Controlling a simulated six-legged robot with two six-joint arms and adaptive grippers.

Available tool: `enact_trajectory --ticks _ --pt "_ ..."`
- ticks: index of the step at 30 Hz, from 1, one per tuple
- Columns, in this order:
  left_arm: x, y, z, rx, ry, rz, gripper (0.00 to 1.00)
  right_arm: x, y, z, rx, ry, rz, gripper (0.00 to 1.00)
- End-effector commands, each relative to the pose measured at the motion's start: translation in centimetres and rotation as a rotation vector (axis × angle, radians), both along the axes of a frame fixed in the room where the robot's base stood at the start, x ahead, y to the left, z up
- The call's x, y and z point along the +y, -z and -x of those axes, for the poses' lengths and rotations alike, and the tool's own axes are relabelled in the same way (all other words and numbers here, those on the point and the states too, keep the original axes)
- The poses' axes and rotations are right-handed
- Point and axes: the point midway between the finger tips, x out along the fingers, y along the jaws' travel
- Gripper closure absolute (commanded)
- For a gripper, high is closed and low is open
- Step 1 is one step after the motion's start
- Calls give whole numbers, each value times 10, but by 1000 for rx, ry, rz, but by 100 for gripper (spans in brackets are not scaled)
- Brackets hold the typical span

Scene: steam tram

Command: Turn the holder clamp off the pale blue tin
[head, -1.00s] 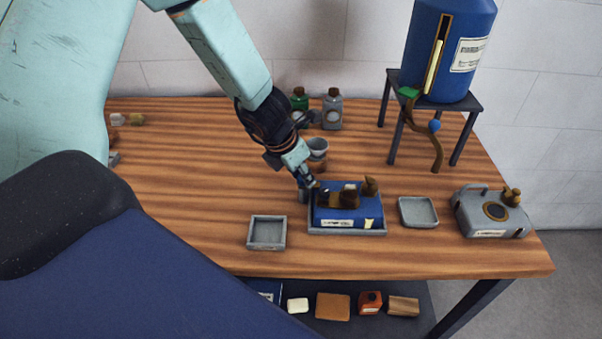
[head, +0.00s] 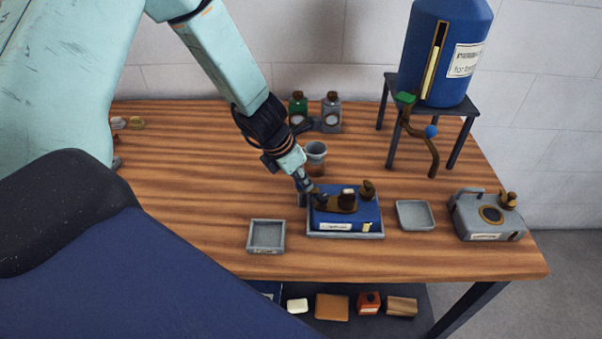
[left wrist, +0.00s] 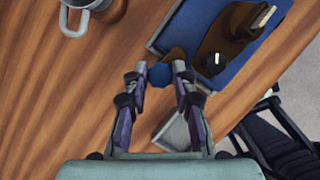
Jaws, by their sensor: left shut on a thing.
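A flat blue tin (head: 369,212) sits in a shallow grey tray (head: 344,235) on the wooden table; it looks mid blue rather than pale. A dark brown clamp-like part (head: 338,204) with a whitish piece lies across its top, and a small brown fitting (head: 367,188) stands at its back right. My left gripper (head: 311,193) reaches down to the tin's left end. In the left wrist view its fingertips (left wrist: 160,72) are closed on a round blue knob (left wrist: 160,76), beside the brown part (left wrist: 222,45) and the tin (left wrist: 200,14). My right gripper is not in view.
An empty grey tray (head: 266,250) lies to the left, another (head: 416,202) to the right. A grey canister (head: 487,230) stands at the right. A grey cup (head: 316,150) and two bottles stand behind. A blue tank (head: 447,60) on a stand has a hanging brown hose (head: 432,155).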

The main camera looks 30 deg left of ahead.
Motion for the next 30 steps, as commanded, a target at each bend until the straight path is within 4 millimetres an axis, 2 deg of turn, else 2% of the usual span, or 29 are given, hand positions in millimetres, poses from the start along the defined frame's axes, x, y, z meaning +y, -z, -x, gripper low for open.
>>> enact_trajectory --ticks 1,11,18,24,30 --pt "0 -1 2 7 19 2 100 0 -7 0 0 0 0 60" --pt "1 -2 3 8 210 1 100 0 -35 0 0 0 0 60" --pt "2 -2 2 10 437 1 100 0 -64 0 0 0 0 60" --pt "3 -1 1 7 628 0 100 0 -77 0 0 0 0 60" --pt "4 1 -1 6 819 0 100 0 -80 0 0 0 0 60"
